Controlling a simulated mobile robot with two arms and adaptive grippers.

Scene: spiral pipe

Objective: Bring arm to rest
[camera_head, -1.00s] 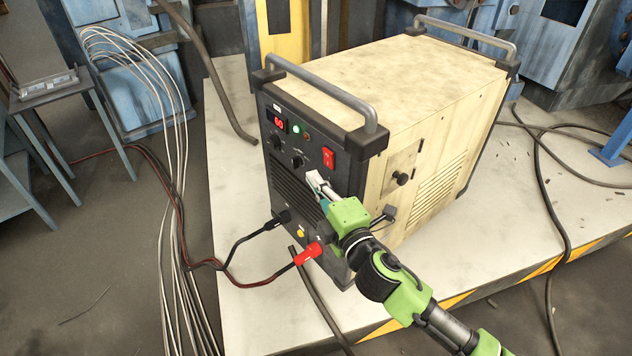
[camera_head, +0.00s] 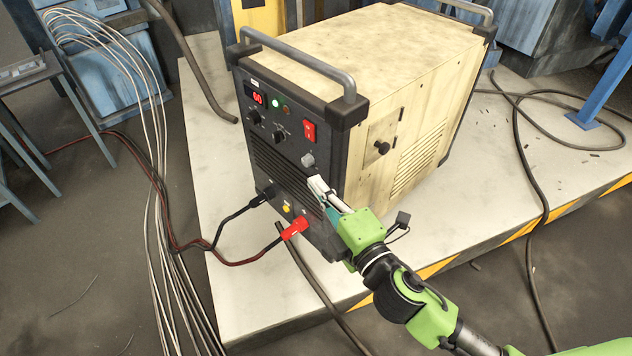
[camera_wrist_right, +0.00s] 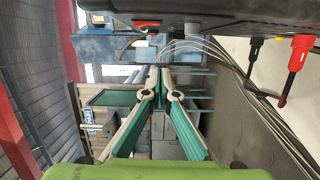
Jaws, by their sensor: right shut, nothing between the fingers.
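My right arm, green and black, comes in from the lower right in the head view. Its right gripper (camera_head: 320,190) is shut and empty, close to the lower right part of the front panel of the welding machine (camera_head: 285,155). I cannot tell if it touches the panel. A grey knob (camera_head: 308,160) shows just above the fingertips. In the right wrist view, the gripper (camera_wrist_right: 160,80) has its fingertips together with nothing between them, and the machine's dark edge (camera_wrist_right: 210,18) lies across the top. My left gripper is not in view.
A red plug (camera_head: 295,228) and a black plug (camera_head: 266,194) with cables sit low on the panel. The machine stands on a pale platform (camera_head: 245,290) with a striped edge. Loose white cables (camera_head: 152,230) hang at left, and dark hoses (camera_head: 535,190) lie at right.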

